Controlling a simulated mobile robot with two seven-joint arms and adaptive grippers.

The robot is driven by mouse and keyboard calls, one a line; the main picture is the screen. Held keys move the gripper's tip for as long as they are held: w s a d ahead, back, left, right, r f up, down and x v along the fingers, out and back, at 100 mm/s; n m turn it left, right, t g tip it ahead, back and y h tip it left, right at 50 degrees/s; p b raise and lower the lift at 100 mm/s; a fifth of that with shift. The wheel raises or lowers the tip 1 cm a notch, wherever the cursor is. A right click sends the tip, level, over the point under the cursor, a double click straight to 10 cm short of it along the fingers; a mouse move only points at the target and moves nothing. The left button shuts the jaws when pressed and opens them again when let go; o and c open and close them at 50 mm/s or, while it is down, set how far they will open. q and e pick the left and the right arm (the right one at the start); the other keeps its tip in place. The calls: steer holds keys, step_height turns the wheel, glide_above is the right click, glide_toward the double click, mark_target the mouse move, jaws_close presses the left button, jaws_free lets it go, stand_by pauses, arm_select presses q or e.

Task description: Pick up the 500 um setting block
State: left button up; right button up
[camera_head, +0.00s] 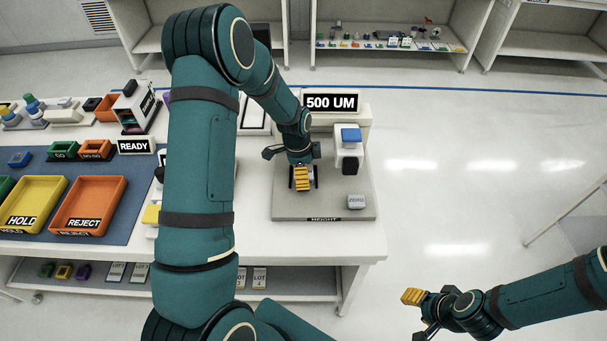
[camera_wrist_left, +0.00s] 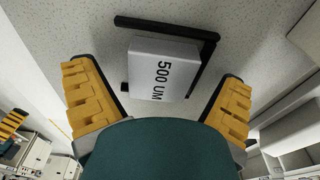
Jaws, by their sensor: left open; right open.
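The 500 um setting block (camera_wrist_left: 162,68) is a pale grey block with "500 UM" on its face. In the left wrist view it sits within a black L-shaped bracket (camera_wrist_left: 168,27) on a speckled grey surface. My left gripper (camera_head: 302,180) is open above the height station's grey plate (camera_head: 285,211). Its yellow fingers stand either side of the block in the wrist view, apart from it. In the head view the gripper hides most of the block. My right gripper (camera_head: 415,314) is open and empty over the floor at the lower right.
The height gauge with a blue cap (camera_head: 351,135) and a ZERO button (camera_head: 356,201) stand right of my left gripper. A "500 UM" display (camera_head: 331,103) is behind. Yellow HOLD (camera_head: 62,184) and orange REJECT (camera_head: 118,184) trays lie left.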

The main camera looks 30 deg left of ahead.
arm_select(q)
steer(key=c, duration=1.4)
